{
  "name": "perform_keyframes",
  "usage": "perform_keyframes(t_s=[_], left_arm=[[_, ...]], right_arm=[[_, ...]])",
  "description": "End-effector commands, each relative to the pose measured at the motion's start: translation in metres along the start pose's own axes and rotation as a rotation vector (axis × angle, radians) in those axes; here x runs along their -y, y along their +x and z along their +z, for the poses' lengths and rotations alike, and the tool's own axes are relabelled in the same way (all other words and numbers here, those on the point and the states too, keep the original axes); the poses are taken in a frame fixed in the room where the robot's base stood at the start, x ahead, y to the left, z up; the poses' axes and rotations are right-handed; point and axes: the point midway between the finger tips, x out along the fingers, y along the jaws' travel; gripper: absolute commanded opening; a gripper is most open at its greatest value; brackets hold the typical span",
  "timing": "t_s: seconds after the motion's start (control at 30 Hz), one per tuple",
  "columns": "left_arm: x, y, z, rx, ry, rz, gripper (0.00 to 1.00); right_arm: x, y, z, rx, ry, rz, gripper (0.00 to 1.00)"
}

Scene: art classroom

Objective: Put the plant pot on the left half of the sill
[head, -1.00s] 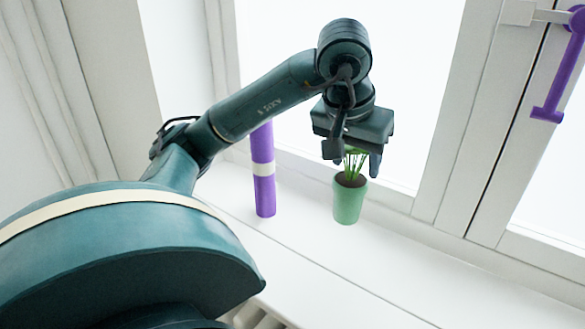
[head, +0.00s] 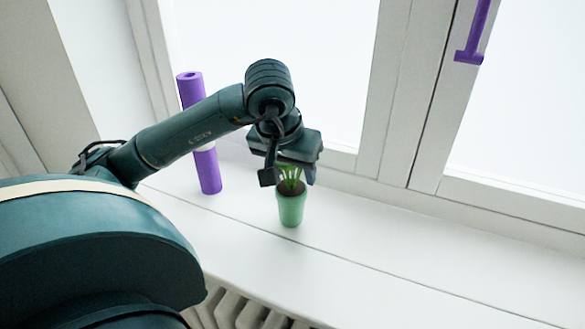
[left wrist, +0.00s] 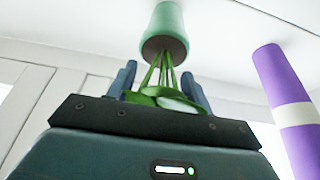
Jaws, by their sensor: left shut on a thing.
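The plant pot (head: 291,210) is a small light green pot with dark soil and green leaves. It is upright in the head view, on or just above the white sill (head: 390,235); I cannot tell whether it touches. My left gripper (head: 290,178) points down from above and is shut on it, with the fingers beside the leaves. In the left wrist view the pot (left wrist: 166,32) shows beyond the fingertips (left wrist: 160,83), its leaves between them. The exact contact is partly hidden. My right gripper is not in view.
A purple roll with a white band (head: 208,170) stands on the sill left of the pot, and it also shows in the left wrist view (left wrist: 285,90). The window frame (head: 385,100) rises behind. A radiator (head: 240,308) is below. The sill right of the pot is clear.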

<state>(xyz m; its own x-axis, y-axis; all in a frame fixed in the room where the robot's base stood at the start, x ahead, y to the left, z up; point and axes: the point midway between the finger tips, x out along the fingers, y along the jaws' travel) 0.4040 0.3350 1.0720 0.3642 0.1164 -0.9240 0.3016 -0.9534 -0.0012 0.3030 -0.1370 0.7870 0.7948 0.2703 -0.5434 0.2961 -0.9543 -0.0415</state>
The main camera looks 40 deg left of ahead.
Motion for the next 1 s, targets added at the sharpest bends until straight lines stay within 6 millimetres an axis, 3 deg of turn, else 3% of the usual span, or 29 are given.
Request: perform_keyframes(t_s=[0.27,0.3,0.5,0.83,1.0], left_arm=[[0.000,0.004,0.001,-0.003,-0.001,0.000,0.03],[0.000,0.003,0.001,-0.001,-0.001,0.000,0.54],[0.000,0.002,0.001,0.000,-0.001,0.000,0.71],[0.000,-0.001,-0.001,0.000,-0.001,0.001,0.73],[0.000,-0.023,-0.003,-0.007,-0.002,0.002,0.73]], right_arm=[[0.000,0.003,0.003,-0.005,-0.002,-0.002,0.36],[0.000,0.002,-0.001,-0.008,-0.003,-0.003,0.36],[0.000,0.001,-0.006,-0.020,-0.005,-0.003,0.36],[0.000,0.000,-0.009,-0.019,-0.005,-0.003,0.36],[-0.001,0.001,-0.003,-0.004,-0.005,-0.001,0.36]])
